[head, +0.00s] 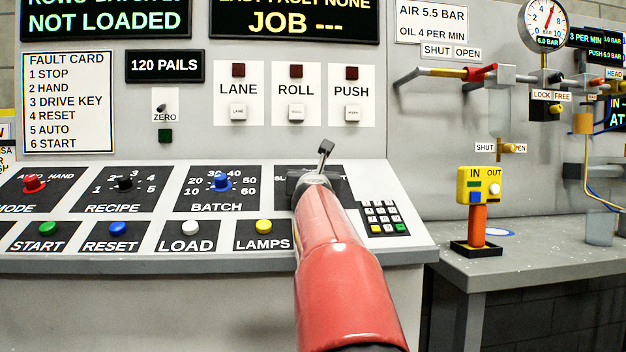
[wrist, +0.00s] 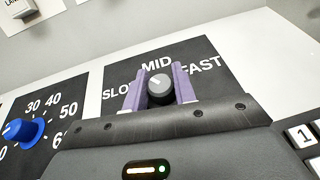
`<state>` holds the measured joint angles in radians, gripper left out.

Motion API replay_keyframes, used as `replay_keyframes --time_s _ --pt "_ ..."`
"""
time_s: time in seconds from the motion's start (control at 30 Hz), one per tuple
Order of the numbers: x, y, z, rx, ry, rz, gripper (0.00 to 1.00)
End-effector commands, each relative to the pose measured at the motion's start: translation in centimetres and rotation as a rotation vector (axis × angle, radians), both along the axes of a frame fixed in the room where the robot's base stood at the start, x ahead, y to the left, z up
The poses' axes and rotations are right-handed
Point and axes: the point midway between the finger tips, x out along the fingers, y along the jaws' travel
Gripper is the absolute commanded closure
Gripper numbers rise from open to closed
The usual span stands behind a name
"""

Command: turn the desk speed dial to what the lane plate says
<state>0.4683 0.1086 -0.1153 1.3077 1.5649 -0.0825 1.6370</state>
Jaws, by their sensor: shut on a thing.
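The speed dial (wrist: 159,86) is a black knob with a grey cap on a dark panel marked SLOW, MID and FAST in the wrist view. MID is above it, SLOW at its left and FAST at its right. A small pale mark on the cap seems to point up toward MID or a little left of it. My gripper (wrist: 158,82) has one purple finger on each side of the knob and is shut on it. In the head view my red arm hides the dial and most of its panel (head: 343,172). I see no lane plate giving a speed.
The blue BATCH dial (head: 221,183) is left of my gripper. A row of buttons, with the yellow LAMPS button (head: 264,226), lies in front. A keypad (head: 382,217) is close on the right. A yellow IN/OUT box (head: 478,186) stands on the bench (head: 540,262) farther right.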

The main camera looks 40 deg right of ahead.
Motion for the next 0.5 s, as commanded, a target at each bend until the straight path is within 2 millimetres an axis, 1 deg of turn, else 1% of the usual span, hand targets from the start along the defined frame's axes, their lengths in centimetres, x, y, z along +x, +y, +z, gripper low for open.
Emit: replay_keyframes --time_s 0.5 --pt "-0.02 -0.05 0.04 -0.053 0.031 0.105 0.96"
